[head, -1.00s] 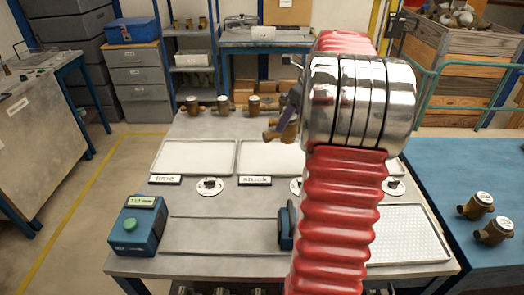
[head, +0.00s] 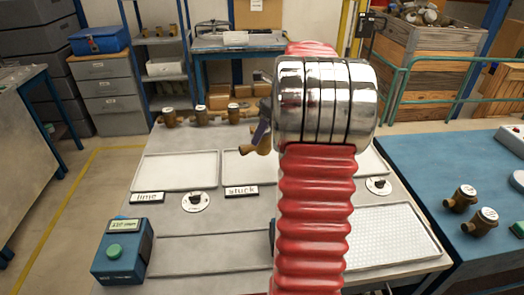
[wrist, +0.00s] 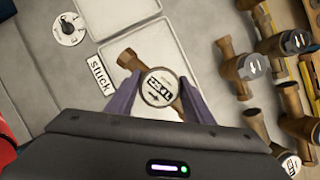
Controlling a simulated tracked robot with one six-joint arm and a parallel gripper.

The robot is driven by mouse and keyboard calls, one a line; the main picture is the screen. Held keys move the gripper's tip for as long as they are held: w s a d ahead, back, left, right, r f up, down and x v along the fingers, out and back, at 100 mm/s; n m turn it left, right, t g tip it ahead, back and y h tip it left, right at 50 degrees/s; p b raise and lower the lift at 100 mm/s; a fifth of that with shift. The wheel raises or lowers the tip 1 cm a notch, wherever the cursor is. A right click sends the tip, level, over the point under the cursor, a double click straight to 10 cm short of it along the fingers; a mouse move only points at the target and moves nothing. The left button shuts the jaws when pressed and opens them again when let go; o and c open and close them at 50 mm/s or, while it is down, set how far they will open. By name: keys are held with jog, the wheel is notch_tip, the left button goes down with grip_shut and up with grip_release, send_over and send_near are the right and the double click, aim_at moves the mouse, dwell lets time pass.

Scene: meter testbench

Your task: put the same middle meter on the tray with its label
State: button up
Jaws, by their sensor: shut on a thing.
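My gripper (wrist: 160,97) has two purple fingers and is shut on a brass meter (wrist: 157,86) with a round white dial. In the wrist view the held meter overlaps the white tray (wrist: 178,45) beside the "stuck" label (wrist: 99,74). In the head view the held meter (head: 258,143) shows at the left of my arm, in front of that middle tray (head: 231,173); its height over the tray is hard to tell. The "stuck" label (head: 241,191) lies before this tray. My arm hides much of the tray and most of my gripper (head: 262,125).
A left tray (head: 180,158) with another label (head: 148,197) is empty. Three brass meters (head: 201,115) stand in a row at the table's back. A blue box with a green button (head: 121,252) is front left. More meters (head: 460,198) stand on the blue side table.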

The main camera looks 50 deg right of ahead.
aim_at(263, 147)
jog(key=shift+f, duration=1.15)
jog(key=shift+f, duration=0.1)
jog(key=shift+f, duration=1.75)
jog(key=shift+f, duration=0.1)
jog(key=o, duration=1.7)
jog(key=shift+c, duration=0.2)
jog(key=v, duration=1.2)
